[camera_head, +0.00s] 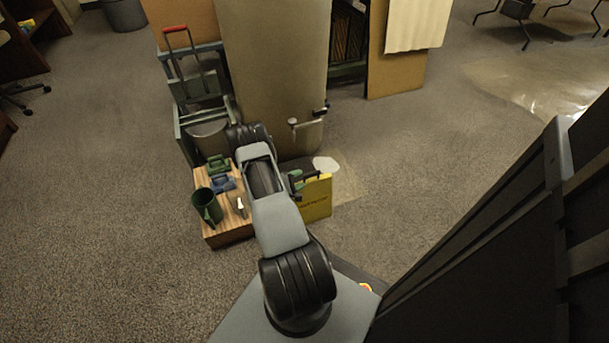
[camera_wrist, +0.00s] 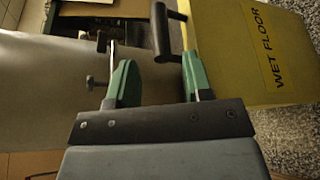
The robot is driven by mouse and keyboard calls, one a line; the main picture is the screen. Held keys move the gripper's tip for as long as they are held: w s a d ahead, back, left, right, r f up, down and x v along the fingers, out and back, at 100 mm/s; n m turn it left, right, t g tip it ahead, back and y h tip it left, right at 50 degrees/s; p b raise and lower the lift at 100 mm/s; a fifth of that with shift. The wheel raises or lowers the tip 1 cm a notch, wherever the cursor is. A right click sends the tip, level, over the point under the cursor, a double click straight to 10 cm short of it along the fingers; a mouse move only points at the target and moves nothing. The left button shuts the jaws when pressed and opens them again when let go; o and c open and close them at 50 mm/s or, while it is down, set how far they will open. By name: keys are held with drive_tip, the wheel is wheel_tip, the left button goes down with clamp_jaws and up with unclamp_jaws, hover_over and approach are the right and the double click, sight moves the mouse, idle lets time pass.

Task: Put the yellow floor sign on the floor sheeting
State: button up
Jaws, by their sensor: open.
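The yellow floor sign (camera_head: 317,203) stands upright on the carpet just right of my arm in the head view. In the wrist view its yellow panel (camera_wrist: 240,40) reads "WET FLOOR" and fills the upper right. Its black handle (camera_wrist: 161,32) shows just beyond the green fingertips. My gripper (camera_wrist: 158,72) is open, with the handle end near the gap between the fingers; I cannot tell whether they touch. In the head view my gripper (camera_head: 297,181) is at the sign's upper left, partly hidden by my arm. The shiny, clear floor sheeting (camera_head: 545,82) lies flat at the upper right.
A large beige tank (camera_head: 275,65) with taps stands behind the sign. Left of my arm is a low wooden box (camera_head: 232,232) bearing a green mug (camera_head: 207,206) and small tools. A green cart (camera_head: 186,125) stands behind it. Open carpet lies between sign and sheeting.

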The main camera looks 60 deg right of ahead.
drive_tip(key=p+v, duration=0.2)
drive_tip(key=v, duration=0.6)
drive_tip(key=w+a+r+m+g+y, duration=0.15)
drive_tip(key=a+r, duration=0.25)
drive_tip(key=r, duration=0.5)
drive_tip(key=w+a+r+m+y, duration=0.1)
drive_tip(key=a+r+m+y, duration=0.2)
drive_tip(key=r, duration=0.5)
drive_tip(key=s+a+r+t+y, duration=0.2)
drive_tip(key=a+r, duration=0.3)
drive_tip(key=a, duration=0.3)
drive_tip(key=s+a+r+n+t+y, duration=0.1)
drive_tip(key=a+r+t+y, duration=0.3)
drive_tip(key=a, duration=0.4)
drive_tip(key=s+a+r+t+y, duration=0.3)
drive_tip(key=a+r+y, duration=0.1)
drive_tip(key=a+r, duration=0.4)
drive_tip(key=shift+a+n, duration=0.35)
drive_tip(key=shift+a, duration=0.05)
drive_tip(key=shift+w+y, duration=0.1)
drive_tip(key=shift+y, duration=0.15)
